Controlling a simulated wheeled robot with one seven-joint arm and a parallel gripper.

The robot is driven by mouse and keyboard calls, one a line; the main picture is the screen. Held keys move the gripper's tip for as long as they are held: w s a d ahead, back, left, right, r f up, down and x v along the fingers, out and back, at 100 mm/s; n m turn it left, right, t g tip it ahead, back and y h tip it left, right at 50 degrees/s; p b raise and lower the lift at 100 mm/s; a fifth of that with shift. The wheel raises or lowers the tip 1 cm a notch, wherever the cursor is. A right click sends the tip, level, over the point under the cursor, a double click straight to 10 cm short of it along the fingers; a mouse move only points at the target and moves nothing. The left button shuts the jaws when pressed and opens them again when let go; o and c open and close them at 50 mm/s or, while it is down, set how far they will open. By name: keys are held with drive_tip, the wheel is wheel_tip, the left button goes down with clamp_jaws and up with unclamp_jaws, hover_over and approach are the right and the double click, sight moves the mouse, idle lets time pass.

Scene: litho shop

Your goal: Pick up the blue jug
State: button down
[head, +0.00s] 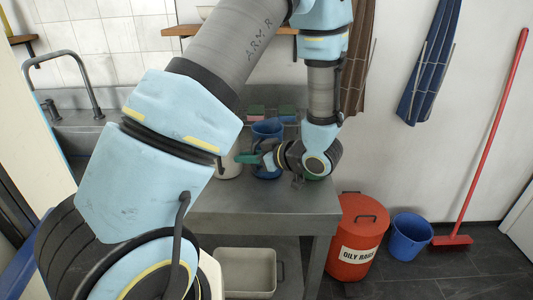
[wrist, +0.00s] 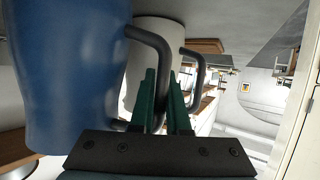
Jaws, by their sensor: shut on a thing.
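The blue jug (head: 267,128) is at the steel counter in the head view, partly hidden behind my gripper. In the wrist view the blue jug (wrist: 70,75) fills the left side, with its dark handle (wrist: 152,42) reaching toward the fingers. My gripper (head: 246,158) has green fingers, which also show in the wrist view (wrist: 163,98). They are shut on the handle, beside the jug's body. I cannot tell whether the jug's base touches the counter.
A white jug (head: 230,166) stands close to the left of the blue jug; its dark handle (wrist: 197,70) shows behind my fingers. A sink tap (head: 65,58) is at left. A red oily-rags bin (head: 356,232), a blue bucket (head: 409,236) and a broom (head: 487,140) are at right.

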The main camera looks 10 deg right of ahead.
idle(0.5)
wheel_tip(320, 180, up, 10)
drive_tip(key=b, duration=0.1)
idle(0.5)
drive_tip(key=c, duration=1.5)
unclamp_jaws()
clamp_jaws()
